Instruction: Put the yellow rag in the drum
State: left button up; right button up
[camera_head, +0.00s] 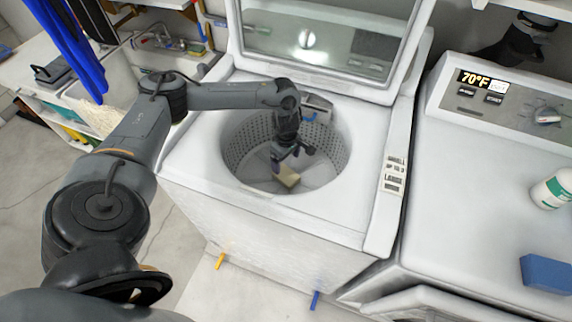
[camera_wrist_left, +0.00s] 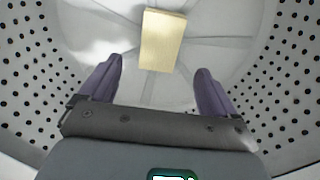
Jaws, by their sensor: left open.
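The yellow rag (camera_head: 287,175) is a small pale yellow block inside the washer drum (camera_head: 243,148). In the left wrist view the rag (camera_wrist_left: 162,40) lies on the pale drum floor, in front of the fingers and apart from them. The drum wall (camera_wrist_left: 262,90) is perforated metal. My left gripper (camera_head: 290,160) reaches down into the drum from above. In the left wrist view its two purple fingers (camera_wrist_left: 158,80) are spread with nothing between them. My right gripper is not seen; a dark arm part shows at the top right.
The washer lid (camera_head: 320,40) stands raised behind the opening. A dryer (camera_head: 480,170) at the right carries a white bottle (camera_head: 555,188) and a blue sponge (camera_head: 546,273). Yellow (camera_head: 221,260) and blue (camera_head: 315,299) clips are near the washer's lower front. Shelving stands at left.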

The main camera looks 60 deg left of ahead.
pick_arm(q)
notch_tip(320, 180, up, 8)
jog(key=p, duration=0.1)
jog(key=shift+p, duration=0.35)
